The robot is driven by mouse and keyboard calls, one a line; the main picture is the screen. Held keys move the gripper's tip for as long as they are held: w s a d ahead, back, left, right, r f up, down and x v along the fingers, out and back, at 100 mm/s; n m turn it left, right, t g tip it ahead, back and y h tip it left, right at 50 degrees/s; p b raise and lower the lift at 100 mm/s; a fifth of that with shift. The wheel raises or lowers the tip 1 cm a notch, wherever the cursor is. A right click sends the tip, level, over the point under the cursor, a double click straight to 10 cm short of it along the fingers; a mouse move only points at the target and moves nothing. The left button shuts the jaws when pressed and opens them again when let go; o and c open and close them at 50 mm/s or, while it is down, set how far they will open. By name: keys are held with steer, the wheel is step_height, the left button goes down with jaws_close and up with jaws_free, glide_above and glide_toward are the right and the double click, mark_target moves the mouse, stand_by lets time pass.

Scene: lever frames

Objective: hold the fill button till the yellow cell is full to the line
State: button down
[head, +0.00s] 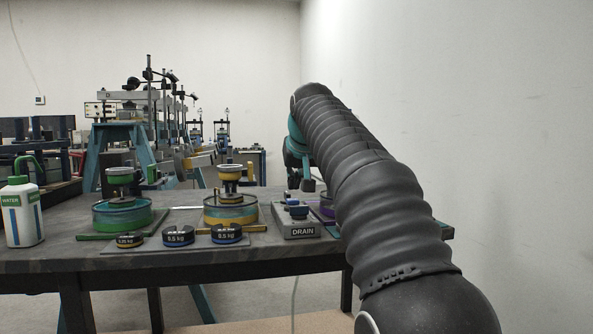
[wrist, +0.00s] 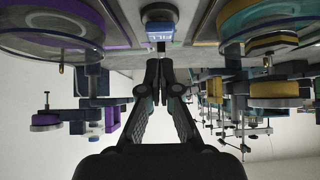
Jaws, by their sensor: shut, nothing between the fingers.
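The yellow cell (head: 231,213) is a clear round vessel on the table, with yellow low in its wall; its fill line is too small to make out. Part of it shows at the upper right of the wrist view (wrist: 257,22). A grey control box (head: 299,231) marked DRAIN stands right of it. The blue fill button (wrist: 160,33), marked FILL, is at the top middle of the wrist view. My gripper (wrist: 160,62) is shut and empty, its tips close to the button; I cannot tell whether they touch. In the head view my arm partly hides the gripper (head: 308,186).
A purple cell (wrist: 55,32) is close on the other side of the box. A green cell (head: 121,215) and a white water bottle (head: 22,213) stand at the left. Several labelled weights (head: 179,236) lie along the front. Other apparatus fills the background.

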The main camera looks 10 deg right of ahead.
mark_target(295, 202)
steer(key=shift+f+b, duration=0.3)
steer(key=shift+f, duration=0.85)
steer(key=shift+s+f+b, duration=0.1)
steer(key=shift+f+b, duration=0.5)
steer(key=shift+f, duration=1)
stand_by(2.9)
steer(key=r+p, duration=0.1)
steer(key=r, duration=0.1)
steer(key=r+p, duration=0.4)
steer(key=shift+s+r, duration=0.15)
steer(key=shift+s, duration=0.1)
steer(key=v, duration=0.9)
steer(key=shift+s, duration=0.15)
